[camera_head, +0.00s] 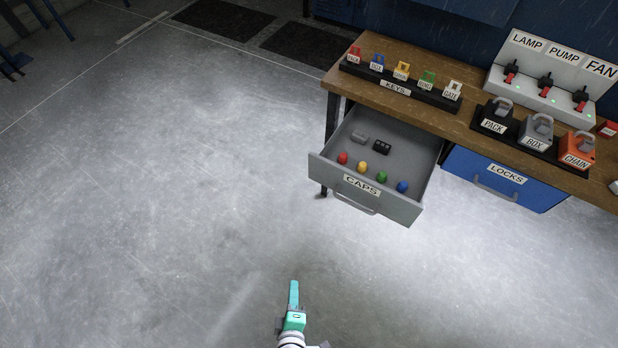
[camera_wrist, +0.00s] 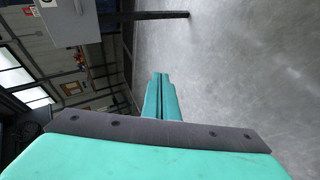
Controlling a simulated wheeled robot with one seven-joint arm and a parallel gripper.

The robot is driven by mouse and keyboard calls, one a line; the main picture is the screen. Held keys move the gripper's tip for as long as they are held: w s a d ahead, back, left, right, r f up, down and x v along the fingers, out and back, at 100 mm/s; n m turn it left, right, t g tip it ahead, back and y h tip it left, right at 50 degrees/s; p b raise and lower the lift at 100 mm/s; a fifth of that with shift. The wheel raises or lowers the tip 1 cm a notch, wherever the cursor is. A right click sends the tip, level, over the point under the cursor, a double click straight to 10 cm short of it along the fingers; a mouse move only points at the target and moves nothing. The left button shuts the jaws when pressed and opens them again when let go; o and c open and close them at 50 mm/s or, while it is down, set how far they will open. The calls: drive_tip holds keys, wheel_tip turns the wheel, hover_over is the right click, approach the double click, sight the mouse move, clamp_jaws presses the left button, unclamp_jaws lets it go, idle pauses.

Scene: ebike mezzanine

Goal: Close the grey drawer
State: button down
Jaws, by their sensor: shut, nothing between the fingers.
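The grey drawer (camera_head: 410,210) labelled CAPS is pulled well out from under the wooden workbench in the head view. Its front carries a handle (camera_head: 355,204) below the label. Inside lie red, yellow, green and blue caps, a grey piece and a black block. My gripper (camera_head: 294,284) is shut and empty, over the floor in front of the drawer and a little to its left, clearly apart from it. In the wrist view the shut teal fingers (camera_wrist: 160,95) point ahead, with a grey box-like shape (camera_wrist: 75,22) at the upper left, probably the drawer.
The wooden workbench (camera_head: 400,58) holds a rack of labelled keys (camera_head: 395,86), padlocks and a switch panel (camera_head: 550,75). A blue drawer (camera_head: 530,190) labelled LOCKS is beside the grey one. A table leg (camera_head: 332,118) stands left of the drawer. The floor to the left is clear.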

drive_tip(key=w+f+n+h, duration=0.2)
drive_tip(key=w+f+n, duration=0.1)
drive_tip(key=w+n, duration=0.25)
drive_tip(key=n+t+h, duration=0.3)
drive_tip(key=n+h, duration=0.5)
drive_tip(key=n, duration=0.1)
approach(314, 171)
drive_tip(key=x, duration=0.5)
drive_tip(key=shift+w+d+r, duration=0.1)
drive_tip(key=shift+w+d, duration=0.15)
drive_tip(key=shift+w, duration=0.1)
drive_tip(key=shift+w+d, duration=0.2)
drive_tip(key=shift+d, duration=0.05)
drive_tip(key=shift+w, duration=0.1)
